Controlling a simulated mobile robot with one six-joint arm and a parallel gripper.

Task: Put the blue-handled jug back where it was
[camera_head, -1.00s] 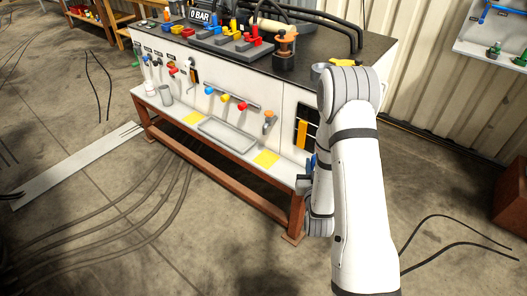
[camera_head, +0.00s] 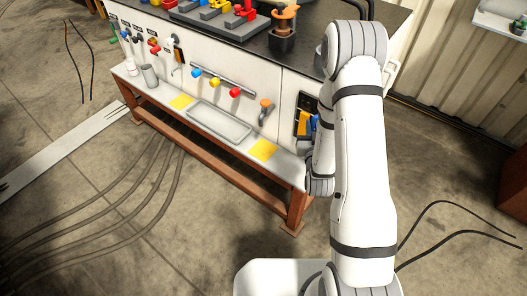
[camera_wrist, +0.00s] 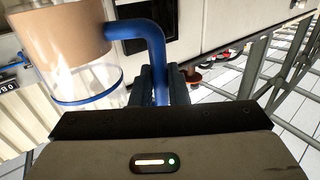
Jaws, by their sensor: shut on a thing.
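The blue-handled jug (camera_wrist: 75,50) fills the upper left of the wrist view. It is clear, with a tan-brown section and a blue ring. My gripper (camera_wrist: 160,88) is shut on its blue handle (camera_wrist: 145,32). In the head view my arm hides the jug and most of the gripper; only a small blue patch (camera_head: 313,123) shows beside the arm, by the bench's right end. Two yellow squares lie on the low white shelf (camera_head: 160,88): one left (camera_head: 181,102) and one right (camera_head: 263,150) of a shallow grey tray (camera_head: 220,123). Neither has anything on it.
A grey cup (camera_head: 149,75) stands at the shelf's left end. Blue, yellow and red valve knobs (camera_head: 215,82) and an orange-handled tap (camera_head: 266,107) stick out above the shelf. A dark fixture with an orange top (camera_head: 283,28) stands on the bench top. Hoses lie on the floor.

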